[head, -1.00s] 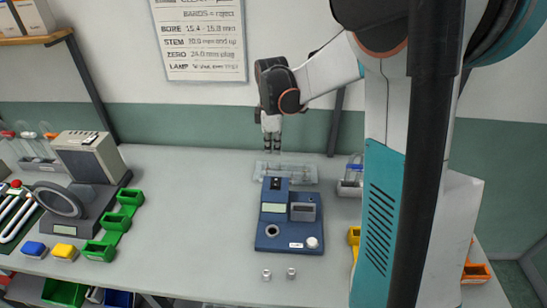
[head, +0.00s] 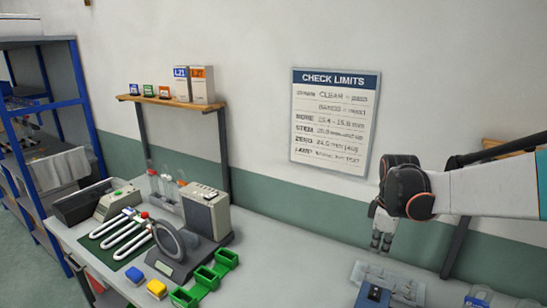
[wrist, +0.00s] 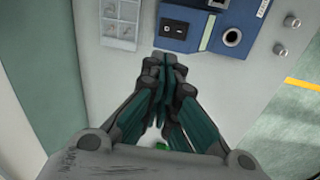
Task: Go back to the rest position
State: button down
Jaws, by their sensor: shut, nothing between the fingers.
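My gripper (head: 381,241) hangs from the arm at the right of the head view, pointing down above the bench near the wall. In the wrist view my gripper (wrist: 165,62) has its fingers together, with nothing visible between them. Below it in the head view are a clear tray (head: 408,285) and part of a blue device (head: 372,297), cut off by the lower edge. In the wrist view the blue device (wrist: 190,42) and the clear compartment tray (wrist: 121,20) lie beyond the fingertips, apart from them.
A bench (head: 290,262) runs along the wall. A wall shelf (head: 172,102) holds boxes. A blue rack (head: 40,150) stands far left.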

jog(key=s+a+f+m+t+b, duration=0.1)
jog(key=s+a+m+t+b, duration=0.2)
jog(key=s, duration=0.8)
jog(key=s+a+f+m+t+b, duration=0.1)
jog(key=s+a+m+t+b, duration=0.1)
jog(key=s+a+m+b, duration=0.2)
jog(key=s+a+m, duration=0.3)
jog(key=s+a, duration=0.3)
jog(key=shift+s+f+t+y, duration=0.25)
jog(key=shift+s+t+y, duration=0.1)
jog(key=shift+t+y, duration=0.05)
